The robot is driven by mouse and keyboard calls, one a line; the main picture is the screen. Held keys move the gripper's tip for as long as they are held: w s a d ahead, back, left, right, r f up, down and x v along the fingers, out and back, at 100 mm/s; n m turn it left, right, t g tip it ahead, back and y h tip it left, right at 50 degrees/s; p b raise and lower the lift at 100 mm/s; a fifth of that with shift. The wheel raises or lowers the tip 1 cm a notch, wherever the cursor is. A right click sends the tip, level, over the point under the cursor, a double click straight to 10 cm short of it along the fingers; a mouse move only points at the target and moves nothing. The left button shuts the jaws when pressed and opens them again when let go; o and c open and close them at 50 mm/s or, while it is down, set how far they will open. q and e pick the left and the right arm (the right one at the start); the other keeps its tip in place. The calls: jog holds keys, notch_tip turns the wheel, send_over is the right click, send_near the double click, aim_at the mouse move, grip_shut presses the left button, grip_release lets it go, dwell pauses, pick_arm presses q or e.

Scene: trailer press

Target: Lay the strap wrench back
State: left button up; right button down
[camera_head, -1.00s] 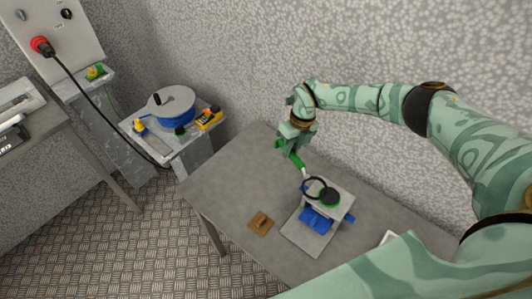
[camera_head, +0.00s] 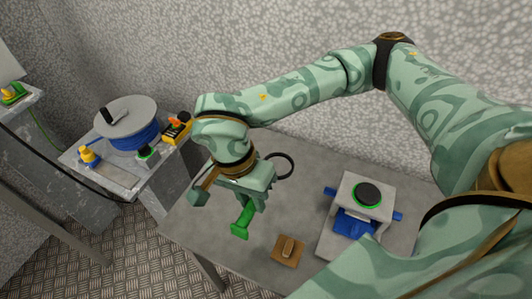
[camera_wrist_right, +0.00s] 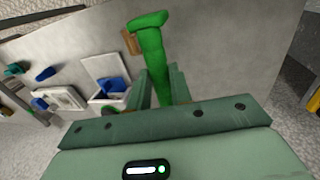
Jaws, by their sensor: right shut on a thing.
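My right gripper (camera_head: 246,196) is shut on the strap wrench and holds it above the grey table. The wrench's bright green handle (camera_head: 242,222) sticks out below the jaws, and its thin black strap loop (camera_head: 281,164) shows behind the gripper, with nothing seen inside it. In the right wrist view the green handle (camera_wrist_right: 151,55) stands up between the fingers (camera_wrist_right: 160,88). The part inside the jaws is hidden. A small brown block (camera_head: 288,250) lies on the table, right of and below the handle in the head view. My left gripper is not in view.
A press-like fixture (camera_head: 352,225) with a black, green-ringed round cap (camera_head: 368,194) and blue parts stands to the right. The grey table (camera_head: 190,215) is bare at its left. A side stand (camera_head: 112,178) holds a blue reel (camera_head: 130,128) and a yellow device (camera_head: 177,127).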

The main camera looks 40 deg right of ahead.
jog(key=shift+w+d+f, duration=0.1)
jog(key=shift+w+f, duration=0.1)
jog(key=shift+w, duration=0.1)
jog(key=w+d+f+b, duration=0.1)
jog(key=w+d+f, duration=0.1)
jog(key=w+f, duration=0.1)
jog(key=w+d+f+b, duration=0.1)
jog(key=w+d+f, duration=0.1)
jog(key=w+f, duration=0.1)
jog(key=w+d+f+b, duration=0.2)
jog(key=w+f, duration=0.1)
jog(key=w, duration=0.2)
jog(key=shift+w+f, duration=0.15)
jog(key=shift+w, duration=0.05)
jog(key=shift+w+d+f+b, duration=0.1)
jog(key=shift+f+b, duration=0.15)
jog(key=shift+f, duration=0.5)
jog(key=shift+w+d+f+b, duration=0.1)
jog(key=shift+f+b, duration=0.1)
jog(key=shift+f, duration=0.55)
jog(key=shift+f, duration=0.15)
jog(key=c, duration=1.3)
grip_release()
jog(key=shift+o, duration=0.2)
